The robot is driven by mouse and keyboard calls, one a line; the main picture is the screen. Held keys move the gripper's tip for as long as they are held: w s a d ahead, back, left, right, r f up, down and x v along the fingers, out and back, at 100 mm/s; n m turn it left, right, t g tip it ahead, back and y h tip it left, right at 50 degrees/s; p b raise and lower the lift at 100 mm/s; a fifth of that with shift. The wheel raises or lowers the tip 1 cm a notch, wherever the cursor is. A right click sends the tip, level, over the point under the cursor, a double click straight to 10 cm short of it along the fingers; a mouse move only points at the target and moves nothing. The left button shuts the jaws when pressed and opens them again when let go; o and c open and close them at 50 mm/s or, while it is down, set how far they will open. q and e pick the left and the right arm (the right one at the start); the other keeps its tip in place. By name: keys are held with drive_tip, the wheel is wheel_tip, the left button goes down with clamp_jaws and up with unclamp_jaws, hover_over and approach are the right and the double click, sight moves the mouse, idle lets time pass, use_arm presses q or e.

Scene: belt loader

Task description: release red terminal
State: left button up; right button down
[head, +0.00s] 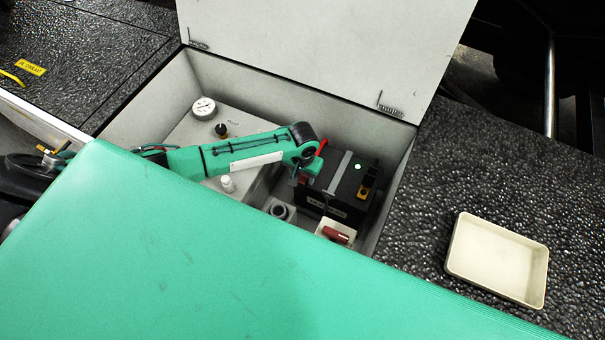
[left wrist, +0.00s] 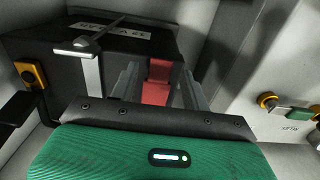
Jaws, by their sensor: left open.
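The black battery box (head: 340,190) sits in the right part of the open bay, with a grey strap across its top and a small green light. The red terminal piece (head: 322,146) shows just past my left gripper (head: 309,166) at the battery's left end. In the left wrist view, the red terminal piece (left wrist: 156,82) lies between the two grey fingers of the left gripper (left wrist: 160,88). The fingers are open, and I cannot tell whether either touches it. A yellow and black terminal (head: 366,184) is at the battery's right end. My right gripper is not in view.
The bay's raised lid (head: 320,45) stands behind, and its walls are close around the arm. A red rotary switch (head: 336,236) is in front of the battery. A gauge (head: 204,107) is at left. A green panel (head: 200,260) fills the foreground. An empty cream tray (head: 497,260) lies right.

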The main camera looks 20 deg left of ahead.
use_arm(q)
clamp_jaws()
drive_tip(key=shift+w+r+p, duration=0.1)
drive_tip(key=shift+r+p, duration=0.15)
drive_tip(key=shift+p, duration=0.15)
drive_tip(key=shift+w+r+g+p, duration=0.15)
drive_tip(key=shift+r+g+p, duration=0.25)
drive_tip(key=shift+g+p, duration=0.3)
drive_tip(key=shift+w+r+g+p, duration=0.15)
drive_tip(key=shift+g+p, duration=0.15)
drive_tip(key=shift+g, duration=0.1)
drive_tip(key=shift+w+d+r+g+p, duration=0.1)
drive_tip(key=shift+w+r+g+p, duration=0.2)
drive_tip(key=shift+g, duration=0.4)
drive_tip(key=shift+w+r+g, duration=0.1)
drive_tip(key=shift+w+g, duration=0.05)
drive_tip(key=shift+g, duration=0.25)
drive_tip(key=shift+w+r+g, duration=0.2)
drive_tip(key=shift+w+g, duration=0.1)
drive_tip(key=shift+g, duration=0.3)
drive_tip(key=shift+w+r+g+b, duration=0.25)
drive_tip(key=shift+w+g+b, duration=0.05)
drive_tip(key=shift+g+b, duration=0.3)
drive_tip(key=shift+r, duration=0.1)
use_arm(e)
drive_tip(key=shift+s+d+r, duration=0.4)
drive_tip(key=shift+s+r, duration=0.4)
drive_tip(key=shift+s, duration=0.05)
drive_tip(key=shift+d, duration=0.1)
